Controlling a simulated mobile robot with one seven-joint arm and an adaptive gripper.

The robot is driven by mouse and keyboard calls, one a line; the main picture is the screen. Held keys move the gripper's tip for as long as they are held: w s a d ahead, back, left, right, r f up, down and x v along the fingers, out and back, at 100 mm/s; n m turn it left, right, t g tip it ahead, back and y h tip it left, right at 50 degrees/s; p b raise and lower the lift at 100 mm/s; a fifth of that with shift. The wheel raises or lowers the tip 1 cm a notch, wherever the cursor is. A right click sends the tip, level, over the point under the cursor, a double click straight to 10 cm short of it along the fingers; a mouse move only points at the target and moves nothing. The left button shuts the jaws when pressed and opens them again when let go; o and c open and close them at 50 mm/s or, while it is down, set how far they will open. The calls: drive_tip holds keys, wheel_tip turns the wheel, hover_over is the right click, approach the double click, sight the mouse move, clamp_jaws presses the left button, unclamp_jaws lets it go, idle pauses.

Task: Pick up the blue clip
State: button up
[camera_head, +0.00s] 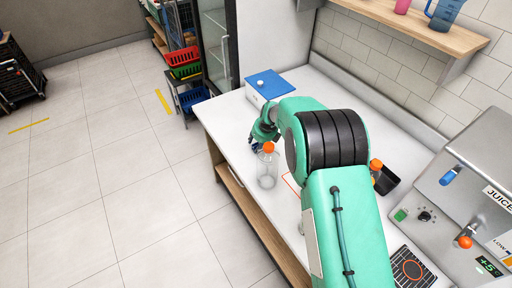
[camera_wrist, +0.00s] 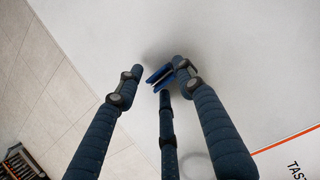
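The small blue clip (camera_wrist: 160,76) lies on the white counter in the wrist view, among the tips of my gripper's dark blue fingers. My gripper (camera_wrist: 157,72) has three fingers; a gap shows between the left fingertip and the clip. The right fingertip and the middle finger are very close to the clip, and I cannot tell if they touch it. In the head view my gripper (camera_head: 258,143) is low over the counter's left edge, partly covered by my arm. I cannot make out the clip there.
A clear bottle with an orange cap (camera_head: 268,168) stands on the counter (camera_head: 232,118) just in front of my gripper. A white box with a blue lid (camera_head: 268,84) stands behind it. The juicer (camera_head: 470,205) and a dark cup (camera_head: 386,181) are to the right.

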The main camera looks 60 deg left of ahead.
sight(257, 145)
drive_tip(key=c, duration=0.3)
drive_tip(key=shift+c, duration=0.2)
wheel_tip(257, 145, up, 10)
drive_tip(key=p, duration=0.2)
idle(0.4)
idle(0.5)
